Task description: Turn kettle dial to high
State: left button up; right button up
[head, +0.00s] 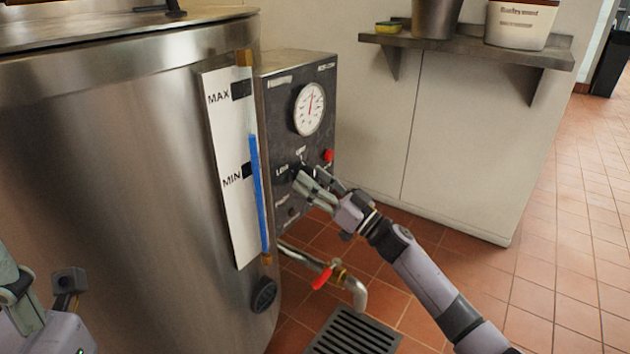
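The large steel kettle (110,160) fills the left of the head view. Its dark control box (283,105) is on its right side, with a round white gauge (309,109) and a red knob or light (328,155). The black dial (296,170) sits below the gauge, under small lettering that includes "LOW"; it is mostly hidden by my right gripper. My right gripper (308,178) is at the dial, its fingers pointing at the box; I cannot tell whether they grip it. My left gripper (45,290) is at the lower left, fingers apart, with nothing between them.
A red-handled drain valve (323,278) sticks out below the box, above a floor grate (354,332). A wall shelf (470,46) at the upper right holds a metal pot (436,18), a white tub (521,24) and a sponge (388,28).

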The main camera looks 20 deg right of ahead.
jog(key=c, duration=1)
